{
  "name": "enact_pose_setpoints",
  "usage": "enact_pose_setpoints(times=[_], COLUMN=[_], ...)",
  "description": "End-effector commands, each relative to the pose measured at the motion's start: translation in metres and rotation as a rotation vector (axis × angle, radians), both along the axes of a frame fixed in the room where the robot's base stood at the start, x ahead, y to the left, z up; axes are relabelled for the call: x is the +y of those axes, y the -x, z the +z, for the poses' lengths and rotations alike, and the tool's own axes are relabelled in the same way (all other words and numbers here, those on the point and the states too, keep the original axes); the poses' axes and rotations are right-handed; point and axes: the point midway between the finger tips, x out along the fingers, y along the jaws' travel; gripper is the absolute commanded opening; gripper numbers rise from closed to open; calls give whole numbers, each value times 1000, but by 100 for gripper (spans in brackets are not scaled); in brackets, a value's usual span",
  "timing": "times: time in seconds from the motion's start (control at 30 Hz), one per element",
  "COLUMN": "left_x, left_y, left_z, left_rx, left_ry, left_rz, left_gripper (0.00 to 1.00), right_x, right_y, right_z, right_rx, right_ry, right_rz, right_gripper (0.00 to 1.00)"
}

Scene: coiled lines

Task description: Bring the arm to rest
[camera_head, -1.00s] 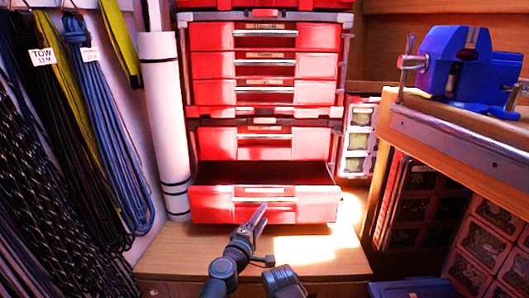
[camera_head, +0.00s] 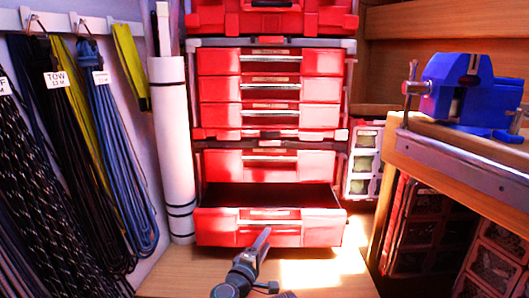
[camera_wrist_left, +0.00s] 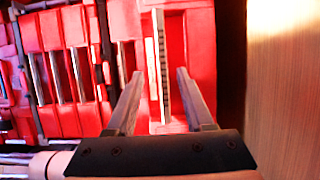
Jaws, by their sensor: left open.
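My left gripper (camera_head: 262,240) is just in front of the pulled-out lower red drawer (camera_head: 225,231), low in the head view. In the left wrist view its two fingers (camera_wrist_left: 159,85) are apart, with nothing clamped between them. Beyond them is a red drawer front with a pale, dark-striped handle bar (camera_wrist_left: 158,60), turned sideways in the picture. I cannot tell how small the gap between fingertips and drawer is. My right gripper does not show.
The red drawer stack (camera_head: 270,90) stands on a wooden board (camera_head: 180,272). Coiled ropes (camera_head: 115,150) hang at left, beside a white roll (camera_head: 172,130). A blue vise (camera_head: 470,90) sits on the bench (camera_head: 470,150) at right.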

Motion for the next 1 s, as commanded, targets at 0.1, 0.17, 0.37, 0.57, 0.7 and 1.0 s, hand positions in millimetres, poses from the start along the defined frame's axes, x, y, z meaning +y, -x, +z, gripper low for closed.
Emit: enact_pose_setpoints(times=[0.1,0.17,0.37,0.57,0.7,1.0], left_x=[0,0,0,-1,-10,-7], left_y=[0,0,0,0,1,15], left_z=[0,0,0,1,3,-46], left_rx=[0,0,0,-4,-33,-17], left_ry=[0,0,0,-16,-173,-901], left_rz=[0,0,0,-6,-69,-354], left_gripper=[52,52,52,52,52,52], right_x=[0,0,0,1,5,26], right_y=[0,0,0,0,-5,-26], right_z=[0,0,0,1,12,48], right_rx=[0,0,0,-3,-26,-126], right_ry=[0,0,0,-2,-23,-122], right_rz=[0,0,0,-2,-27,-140], right_gripper=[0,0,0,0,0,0])
